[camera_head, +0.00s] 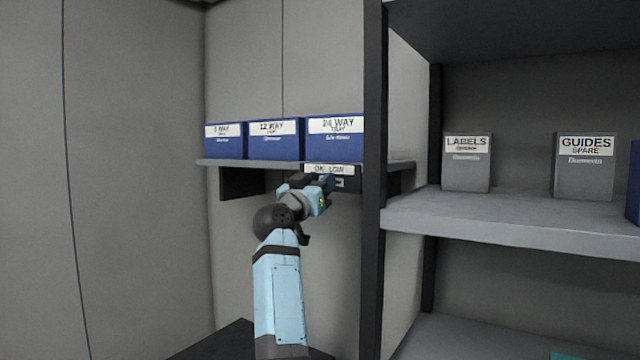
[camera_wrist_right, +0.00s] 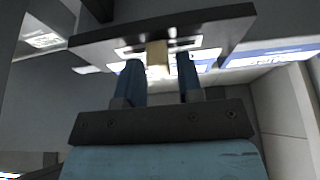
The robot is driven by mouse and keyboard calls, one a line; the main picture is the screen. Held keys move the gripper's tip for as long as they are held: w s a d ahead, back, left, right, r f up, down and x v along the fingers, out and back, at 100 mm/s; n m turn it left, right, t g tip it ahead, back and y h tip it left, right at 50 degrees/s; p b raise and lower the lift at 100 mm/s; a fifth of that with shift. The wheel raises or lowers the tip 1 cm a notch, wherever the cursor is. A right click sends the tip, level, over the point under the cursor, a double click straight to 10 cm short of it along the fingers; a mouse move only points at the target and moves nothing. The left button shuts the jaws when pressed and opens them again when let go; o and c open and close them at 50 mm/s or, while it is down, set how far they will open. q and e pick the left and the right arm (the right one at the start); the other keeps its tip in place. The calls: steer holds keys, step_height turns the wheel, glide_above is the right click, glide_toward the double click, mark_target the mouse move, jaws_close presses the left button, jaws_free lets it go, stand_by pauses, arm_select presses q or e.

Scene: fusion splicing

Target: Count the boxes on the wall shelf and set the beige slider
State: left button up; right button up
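Three blue boxes stand side by side on the wall shelf (camera_head: 270,163): a small-looking "WAY" box (camera_head: 224,146) whose number is hard to read, a "12 WAY" box (camera_head: 274,147) and a "24 WAY" box (camera_head: 335,145). A dark label plate (camera_head: 349,184) with a white strip reading about "OK LOW" hangs under the shelf's right part. The beige slider (camera_wrist_right: 157,58) sticks out of this plate in the right wrist view. My right gripper (camera_head: 320,184) is at the plate, its fingers (camera_wrist_right: 161,72) apart on either side of the slider, with a gap at the right finger. My left gripper is out of view.
A dark upright post (camera_head: 373,220) stands close to the right of my right arm. Beyond it, a grey rack shelf (camera_head: 520,227) holds a "LABELS" box (camera_head: 466,172), a "GUIDES SPARE" box (camera_head: 585,175) and part of a blue box (camera_head: 634,185). The wall at left is bare.

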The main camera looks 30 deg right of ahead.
jaws_close()
steer(key=shift+w+a+r+p, duration=0.1)
steer(key=shift+w+a+p, duration=0.1)
steer(key=shift+w+p, duration=0.35)
steer(key=shift+w+a+r+p, duration=0.15)
steer(key=shift+w+p, duration=0.2)
steer(key=shift+p, duration=0.25)
steer(key=shift+w+a+f, duration=0.1)
steer(key=shift+w+f, duration=0.1)
steer(key=shift+o, duration=1.4)
jaws_free()
steer(key=shift+w, duration=0.1)
steer(key=shift+w+f, duration=0.15)
steer(key=shift+a, duration=0.1)
